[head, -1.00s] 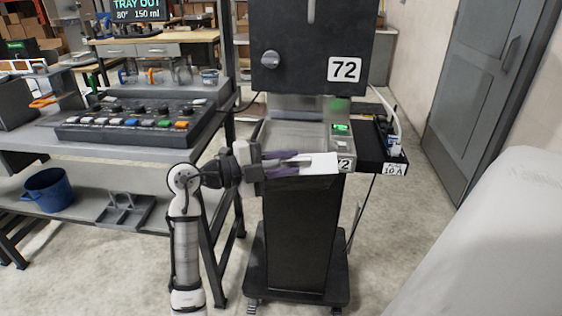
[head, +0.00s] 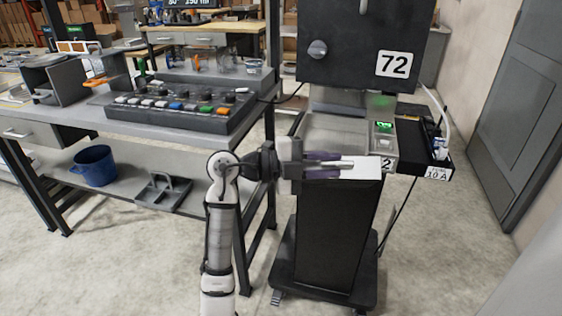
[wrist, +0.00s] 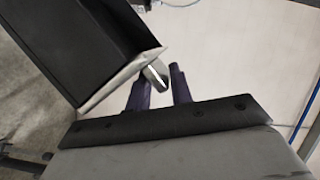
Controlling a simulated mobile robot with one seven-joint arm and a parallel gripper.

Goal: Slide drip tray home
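The dispenser marked 72 (head: 350,45) stands right of centre on a black pedestal (head: 335,235). A pale metal front (head: 362,170), which looks like the drip tray's, shows at the pedestal's top, below the steel top. My gripper (head: 338,165) reaches in from the left with its two purple fingers level with this front. In the wrist view, a small shiny handle (wrist: 155,74) on a metal edge (wrist: 118,84) sits at my fingertips (wrist: 160,82). The fingers stand apart, with a gap showing. I cannot tell whether they touch the handle. How far the tray sticks out is unclear.
A bench with a button panel (head: 180,103) stands left, a blue bucket (head: 93,165) on its lower shelf. A black side tray (head: 425,160) labelled 10 A juts out right of the dispenser. Floor is clear in front and to the right.

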